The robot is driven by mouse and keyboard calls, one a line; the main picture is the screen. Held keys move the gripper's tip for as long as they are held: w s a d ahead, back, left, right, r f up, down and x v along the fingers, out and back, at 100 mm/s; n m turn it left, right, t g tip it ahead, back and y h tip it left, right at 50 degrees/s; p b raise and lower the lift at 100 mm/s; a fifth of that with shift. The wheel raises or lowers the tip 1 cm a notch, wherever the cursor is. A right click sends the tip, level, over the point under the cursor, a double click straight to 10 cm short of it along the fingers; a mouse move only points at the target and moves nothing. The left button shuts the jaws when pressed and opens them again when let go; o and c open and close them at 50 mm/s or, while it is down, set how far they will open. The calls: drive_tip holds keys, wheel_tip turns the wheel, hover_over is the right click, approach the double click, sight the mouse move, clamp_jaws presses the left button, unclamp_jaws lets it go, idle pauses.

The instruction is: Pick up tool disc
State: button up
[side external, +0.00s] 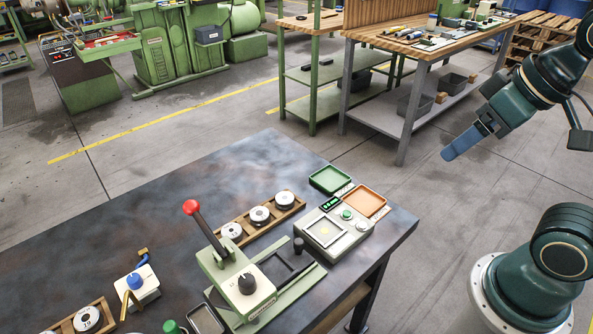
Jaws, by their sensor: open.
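Several pale round discs with dark centres lie on the dark work table (130,225). In one wooden rack behind the press, there is a near disc (231,230), a middle disc (260,215) and a far disc (285,199). Another disc (87,317) sits in a second wooden rack at the lower left, partly cut off by the frame. Which one is the tool disc I cannot tell. My gripper (448,153), with blue fingers, is open and empty, high at the right, well away from the discs.
A green press (237,285) with a red-knobbed lever stands in front of the rack. A scale-like device (335,232), a green tray (328,179) and an orange tray (363,200) are at the right end. A blue-knobbed fixture (138,288) stands left. The table's back left is clear.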

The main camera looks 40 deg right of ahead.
drive_tip(key=w+a+f+m+y, duration=0.1)
drive_tip(key=w+a+m, duration=0.1)
drive_tip(key=w+m, duration=0.35)
drive_tip(key=w+a+f+m+g, duration=0.1)
drive_tip(key=w+a+m, duration=0.15)
drive_tip(key=w, duration=0.55)
drive_tip(key=w+a+f+m+y, duration=0.1)
drive_tip(key=w+a+m, duration=0.2)
drive_tip(key=w, duration=0.4)
drive_tip(key=w+a+f+m+g+y, duration=0.1)
drive_tip(key=w+a+f+m, duration=0.4)
drive_tip(key=f, duration=0.5)
drive_tip(key=w+a+f+m+g+y, duration=0.1)
drive_tip(key=w+a+f+m, duration=0.4)
drive_tip(key=w+f+m, duration=0.3)
wheel_tip(320, 180, down, 2)
drive_tip(key=shift+w+f, duration=0.15)
drive_tip(key=shift+w, duration=0.9)
hover_over(232, 233)
drive_tip(key=d, duration=0.3)
drive_tip(key=shift+s+f, duration=0.15)
drive_tip(key=shift+f, duration=1.85)
drive_tip(key=shift+s+f, duration=0.1)
drive_tip(key=shift+f, duration=1.85)
